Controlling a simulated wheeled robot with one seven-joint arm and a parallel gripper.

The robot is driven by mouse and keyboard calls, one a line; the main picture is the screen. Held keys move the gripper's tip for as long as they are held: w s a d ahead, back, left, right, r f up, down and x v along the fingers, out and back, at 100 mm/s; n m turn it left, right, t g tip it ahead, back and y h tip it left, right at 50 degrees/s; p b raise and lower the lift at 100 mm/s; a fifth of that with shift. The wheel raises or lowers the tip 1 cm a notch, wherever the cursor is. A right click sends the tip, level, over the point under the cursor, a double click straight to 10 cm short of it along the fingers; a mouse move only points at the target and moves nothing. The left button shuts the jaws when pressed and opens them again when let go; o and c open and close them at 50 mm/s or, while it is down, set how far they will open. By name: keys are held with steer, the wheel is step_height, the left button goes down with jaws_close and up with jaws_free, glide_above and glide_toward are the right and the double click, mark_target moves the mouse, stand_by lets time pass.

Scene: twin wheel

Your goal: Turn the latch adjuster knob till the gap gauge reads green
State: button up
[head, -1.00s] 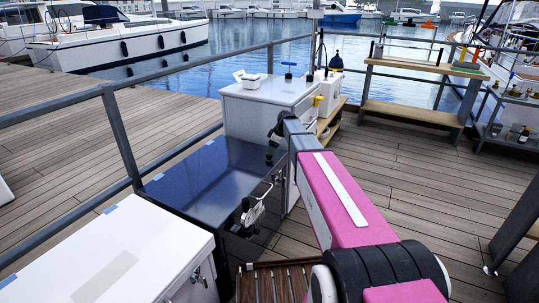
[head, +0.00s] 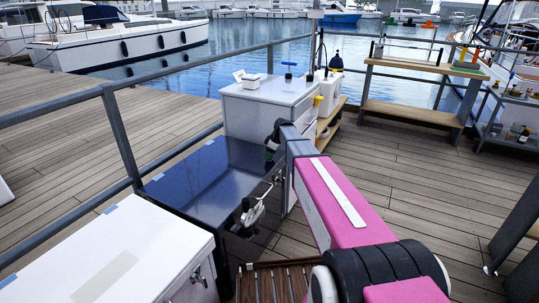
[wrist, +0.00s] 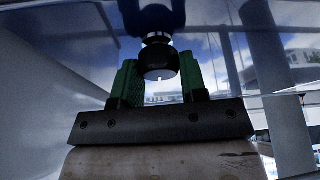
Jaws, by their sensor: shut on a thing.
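In the wrist view, a dark round knob (wrist: 158,62) with a small pale mark on its face sits between the two green finger pads of my gripper (wrist: 160,80). The pads are shut on its sides. A dark blue part (wrist: 155,18) is just behind the knob. In the head view, my gripper (head: 270,163) is small and dark beside the dark glossy chest (head: 195,188); the knob is hidden there. A white and black latch fitting (head: 250,213) shows on the chest's front. I cannot make out the gap gauge or its colour.
A white chest (head: 105,255) stands at front left, and a white cabinet (head: 265,97) with items on top stands beyond. A metal railing (head: 120,140) runs along the left. A wooden bench (head: 412,112) stands at back right. The decking (head: 420,200) to the right is clear.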

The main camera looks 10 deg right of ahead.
steer(key=shift+m, duration=0.3)
